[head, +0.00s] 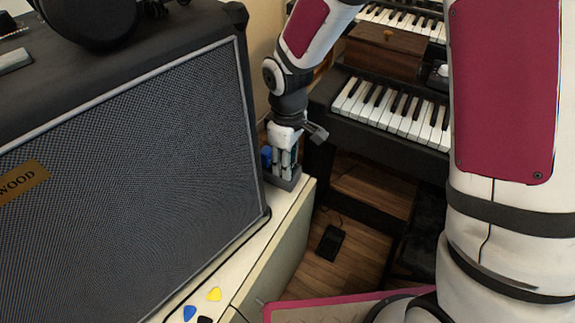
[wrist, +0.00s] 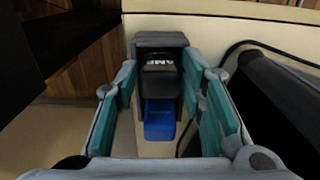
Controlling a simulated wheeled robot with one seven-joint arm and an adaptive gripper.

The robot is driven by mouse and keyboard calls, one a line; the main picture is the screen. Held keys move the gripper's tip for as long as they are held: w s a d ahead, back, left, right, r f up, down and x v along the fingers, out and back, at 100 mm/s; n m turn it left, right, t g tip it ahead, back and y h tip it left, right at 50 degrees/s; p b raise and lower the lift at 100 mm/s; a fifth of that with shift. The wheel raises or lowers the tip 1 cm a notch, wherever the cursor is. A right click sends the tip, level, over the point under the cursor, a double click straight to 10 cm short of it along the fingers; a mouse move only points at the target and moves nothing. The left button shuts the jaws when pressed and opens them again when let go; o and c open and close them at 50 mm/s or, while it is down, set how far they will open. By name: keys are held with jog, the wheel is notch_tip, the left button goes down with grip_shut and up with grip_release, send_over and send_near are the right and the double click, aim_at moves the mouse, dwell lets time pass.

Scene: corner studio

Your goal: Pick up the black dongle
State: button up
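The dongle cannot be made out there.
A big black amplifier (head: 130,170) fills the left of the cream cabinet top (head: 222,270). Guitar picks (head: 214,294) lie near the front. A keyboard (head: 395,108) stands to the right beyond a gap, with a black pedal (head: 330,243) on the wooden floor.

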jog(key=c, duration=0.5)
jog(key=shift+c, duration=0.2)
jog(key=shift+r, duration=0.1)
notch_tip(320, 180, up, 10)
jog(key=p, duration=0.3)
